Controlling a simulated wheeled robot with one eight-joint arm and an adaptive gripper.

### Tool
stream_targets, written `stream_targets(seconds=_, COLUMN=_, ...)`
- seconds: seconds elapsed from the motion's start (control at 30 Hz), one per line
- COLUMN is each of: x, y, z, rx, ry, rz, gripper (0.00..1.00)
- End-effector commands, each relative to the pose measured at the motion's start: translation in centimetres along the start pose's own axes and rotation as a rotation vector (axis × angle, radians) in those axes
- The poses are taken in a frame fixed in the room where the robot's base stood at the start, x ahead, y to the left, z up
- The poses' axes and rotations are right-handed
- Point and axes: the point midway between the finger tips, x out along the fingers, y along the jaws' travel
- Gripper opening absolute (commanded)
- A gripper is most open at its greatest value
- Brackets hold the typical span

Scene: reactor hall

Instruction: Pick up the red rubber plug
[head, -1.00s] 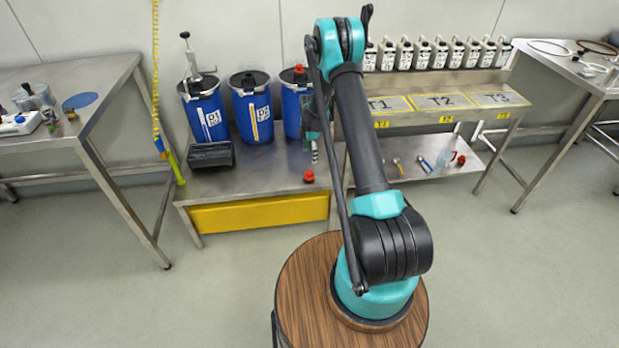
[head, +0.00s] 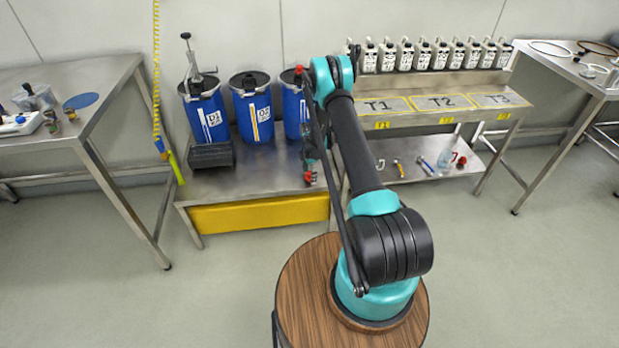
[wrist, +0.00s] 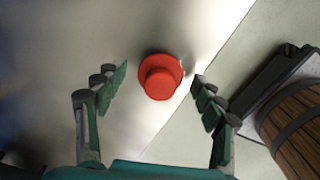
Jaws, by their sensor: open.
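The red rubber plug (wrist: 160,78) stands on the metal bench top near its edge. It is round with a wide flange and a narrower part. In the wrist view it lies between and just beyond the fingertips of my gripper (wrist: 158,82). The fingers are spread wide and touch nothing that I can see. In the head view the plug (head: 311,178) shows as a small red spot directly below my gripper (head: 312,165), whose fingers are dark and partly hidden by my arm.
Blue drums (head: 258,112) stand at the back of the low bench (head: 255,178), beside a black tray (head: 211,156). Another red item (head: 461,160) lies on the right bench's lower shelf among tools. White canisters (head: 422,55) line the upper shelf. The bench front left of the plug is clear.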

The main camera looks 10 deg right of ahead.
Motion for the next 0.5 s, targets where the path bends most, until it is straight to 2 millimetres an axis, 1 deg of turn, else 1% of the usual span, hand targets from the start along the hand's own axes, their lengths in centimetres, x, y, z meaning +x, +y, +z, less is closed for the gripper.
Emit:
stream_targets(seconds=0.23, x=0.25, y=-0.02, z=0.00, rx=0.000, ry=0.000, rz=0.000, gripper=0.69)
stream_targets(seconds=0.27, x=0.25, y=-0.02, z=0.00, rx=0.000, ry=0.000, rz=0.000, gripper=0.68)
stream_targets(seconds=0.5, x=0.23, y=-0.02, z=-0.01, rx=0.000, ry=0.000, rz=0.000, gripper=0.38)
